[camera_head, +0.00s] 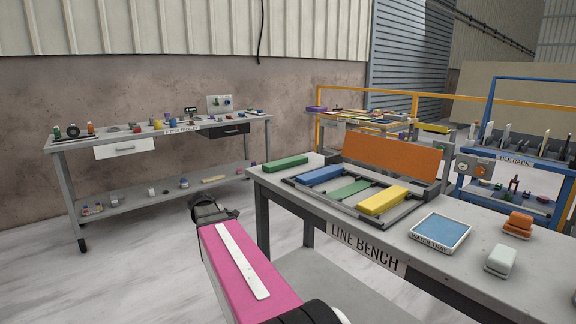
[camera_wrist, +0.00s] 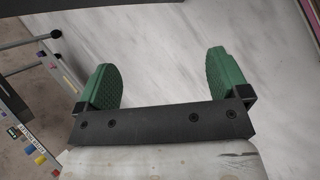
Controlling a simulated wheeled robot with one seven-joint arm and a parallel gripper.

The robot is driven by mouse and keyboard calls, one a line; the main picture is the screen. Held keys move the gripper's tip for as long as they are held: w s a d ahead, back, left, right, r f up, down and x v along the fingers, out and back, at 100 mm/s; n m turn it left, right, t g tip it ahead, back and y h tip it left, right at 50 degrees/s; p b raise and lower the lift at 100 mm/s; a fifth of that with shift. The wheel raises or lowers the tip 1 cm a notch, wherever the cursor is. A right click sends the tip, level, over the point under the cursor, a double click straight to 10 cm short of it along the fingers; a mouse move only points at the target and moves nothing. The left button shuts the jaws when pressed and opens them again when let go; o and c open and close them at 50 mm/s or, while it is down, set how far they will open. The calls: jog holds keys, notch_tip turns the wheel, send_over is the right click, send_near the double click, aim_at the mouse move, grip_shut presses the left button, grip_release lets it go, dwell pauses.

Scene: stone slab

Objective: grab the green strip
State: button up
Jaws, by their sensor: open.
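On the line bench (camera_head: 450,255), a green strip (camera_head: 350,188) lies flat in a dark frame (camera_head: 392,217), between a blue bar (camera_head: 320,176) and a yellow bar (camera_head: 383,200). A thicker green bar (camera_head: 286,164) lies outside the frame at the bench's far left corner. I cannot tell which of these green pieces the task names. My gripper (camera_head: 203,207) is left of the bench, apart from all of these. The wrist view shows my gripper (camera_wrist: 165,78) open and empty, its green finger pads wide apart over bare floor.
An orange panel (camera_head: 393,156) stands upright behind the frame. A water tray (camera_head: 440,232), an orange piece (camera_head: 518,225) and a pale piece (camera_head: 500,261) are at the bench's right. A second workbench (camera_head: 60,147) stands at the left wall. The floor between the benches is clear.

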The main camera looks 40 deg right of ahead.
jog(key=w+d+r+n+h, duration=0.35)
jog(key=w+d+r, duration=0.25)
jog(key=d+r, duration=0.25)
jog(key=n+h, duration=0.4)
jog(key=n, duration=0.1)
send_near(269, 165)
jog(key=shift+g+y, duration=0.3)
jog(key=shift+y, duration=0.05)
jog(key=x, duration=1)
jog(key=shift+w+d+r, duration=0.2)
jog(key=shift+w+d, duration=0.15)
jog(key=shift+w, duration=0.05)
jog(key=c, duration=1.3)
